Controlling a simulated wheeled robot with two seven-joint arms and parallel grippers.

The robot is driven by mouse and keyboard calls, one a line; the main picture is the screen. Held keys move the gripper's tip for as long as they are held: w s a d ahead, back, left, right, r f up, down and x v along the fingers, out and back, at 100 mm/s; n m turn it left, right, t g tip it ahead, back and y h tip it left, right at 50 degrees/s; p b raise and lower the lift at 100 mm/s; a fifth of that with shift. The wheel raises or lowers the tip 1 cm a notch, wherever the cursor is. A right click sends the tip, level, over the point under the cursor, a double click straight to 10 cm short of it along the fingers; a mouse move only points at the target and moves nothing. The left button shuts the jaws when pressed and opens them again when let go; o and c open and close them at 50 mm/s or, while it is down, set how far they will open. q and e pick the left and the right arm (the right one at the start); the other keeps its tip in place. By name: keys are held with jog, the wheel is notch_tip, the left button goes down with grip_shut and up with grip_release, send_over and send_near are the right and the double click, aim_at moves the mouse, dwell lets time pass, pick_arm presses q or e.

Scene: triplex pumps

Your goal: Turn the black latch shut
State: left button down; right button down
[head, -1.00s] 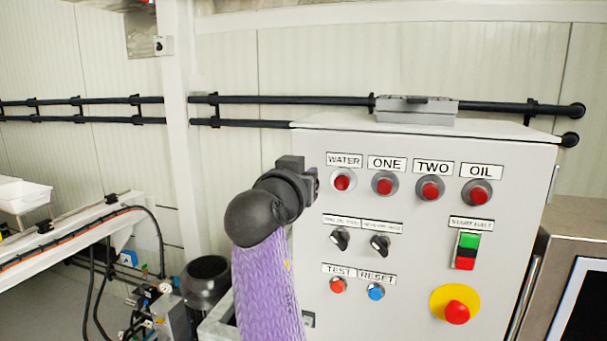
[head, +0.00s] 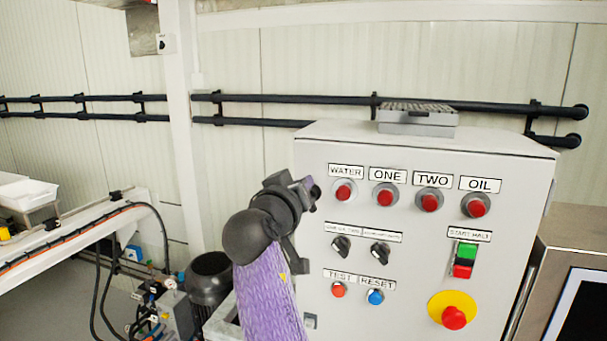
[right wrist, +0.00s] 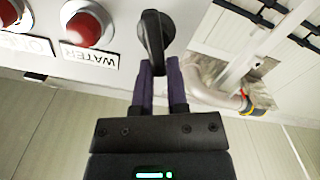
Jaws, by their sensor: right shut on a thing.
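The black latch (right wrist: 154,38) is at the edge of the light grey cabinet, beside the WATER label in the right wrist view. My right gripper (right wrist: 160,75) has its purple fingers shut on the latch's near end. In the head view my right gripper (head: 308,186) is at the cabinet's left edge, left of the WATER button, and mostly hides the latch. I cannot tell from the frames whether the latch is fully shut. My left gripper is not in view.
The cabinet front (head: 410,270) carries red buttons, two black selector switches and a red emergency stop (head: 454,317) on yellow. A grey box (head: 417,120) sits on top. A dark motor (head: 210,277) stands to the left. A screen unit (head: 575,270) is close on the right.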

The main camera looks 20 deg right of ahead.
jog(key=shift+w+a+f+n+p, duration=0.2)
jog(key=shift+f+n+p, duration=0.15)
jog(key=shift+n+p, duration=1.4)
jog(key=shift+w+a+f+n+p, duration=0.1)
jog(key=shift+a+f+n+p, duration=0.5)
jog(key=shift+n, duration=1.9)
jog(key=shift+w+d+f+n+p, duration=0.1)
jog(key=shift+d+f+n+p, duration=0.05)
jog(key=shift+n+p, duration=1.7)
jog(key=shift+f+n, duration=0.1)
jog(key=shift+n, duration=0.4)
jog(key=c, duration=0.6)
grip_release()
jog(key=shift+c, duration=0.2)
